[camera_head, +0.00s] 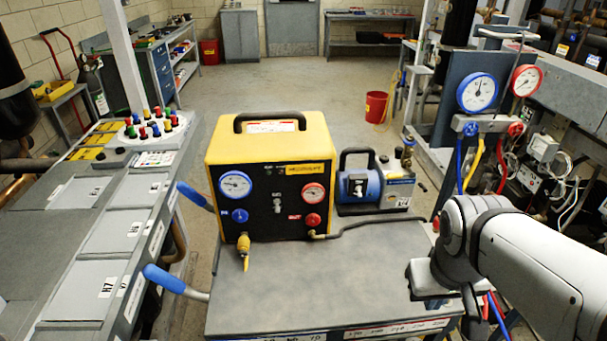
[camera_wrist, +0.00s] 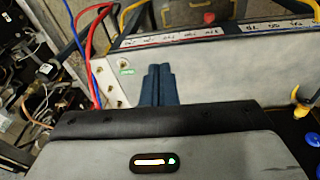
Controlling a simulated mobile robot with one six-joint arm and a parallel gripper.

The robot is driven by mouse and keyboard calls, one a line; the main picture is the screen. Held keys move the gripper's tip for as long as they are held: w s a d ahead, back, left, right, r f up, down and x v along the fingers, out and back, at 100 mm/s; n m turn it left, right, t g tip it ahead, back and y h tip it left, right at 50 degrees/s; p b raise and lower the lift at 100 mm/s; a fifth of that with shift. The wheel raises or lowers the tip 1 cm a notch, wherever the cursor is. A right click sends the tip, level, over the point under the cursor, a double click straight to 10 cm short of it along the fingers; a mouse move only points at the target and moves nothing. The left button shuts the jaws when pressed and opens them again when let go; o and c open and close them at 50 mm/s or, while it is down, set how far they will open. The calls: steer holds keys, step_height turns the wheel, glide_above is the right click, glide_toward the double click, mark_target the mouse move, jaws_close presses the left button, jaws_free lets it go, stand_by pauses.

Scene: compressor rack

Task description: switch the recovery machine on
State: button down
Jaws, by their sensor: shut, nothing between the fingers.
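The recovery machine (camera_head: 257,180) is a yellow case with a black front panel and a dark top handle. It stands upright on the grey cart top. Its panel has a blue-rimmed gauge, a red-rimmed gauge, a blue knob and a red knob. A small switch (camera_head: 277,204) sits between the gauges; its position is too small to tell. My gripper (camera_wrist: 157,68) shows in the wrist view with its two dark blue fingers together and nothing between them. In the head view my arm is at the right, apart from the machine; the fingertips are not clear there.
A blue vacuum pump (camera_head: 360,188) stands right of the machine, with a dark hose lying before it. The cart top (camera_head: 310,285) is clear in front. Blue cart handles (camera_head: 163,279) stick out left. A gauge manifold (camera_head: 480,125) with coloured hoses hangs at the right.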

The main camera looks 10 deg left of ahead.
step_height(320, 180, down, 5)
steer(key=d+n+g+h+b, duration=0.1)
steer(key=d+n+h+b, duration=0.15)
steer(key=n, duration=0.25)
steer(key=w+a+f+n+t+h+b, duration=0.1)
steer(key=w+f+n+t+h+b, duration=0.2)
steer(key=w+n+h+b, duration=0.55)
steer(key=n+t+y+b, duration=0.7)
steer(key=n+t+y, duration=0.8)
steer(key=n, duration=1.3)
glide_toward(277, 208)
steer(key=f, duration=0.1)
steer(key=s+f+t+h, duration=0.1)
steer(key=f+t+h, duration=0.1)
steer(key=f, duration=0.1)
steer(key=shift+s+a+f+m, duration=0.1)
steer(key=shift+s+m, duration=0.15)
steer(key=shift+s, duration=0.1)
steer(key=shift+w, duration=0.1)
steer(key=x, duration=1)
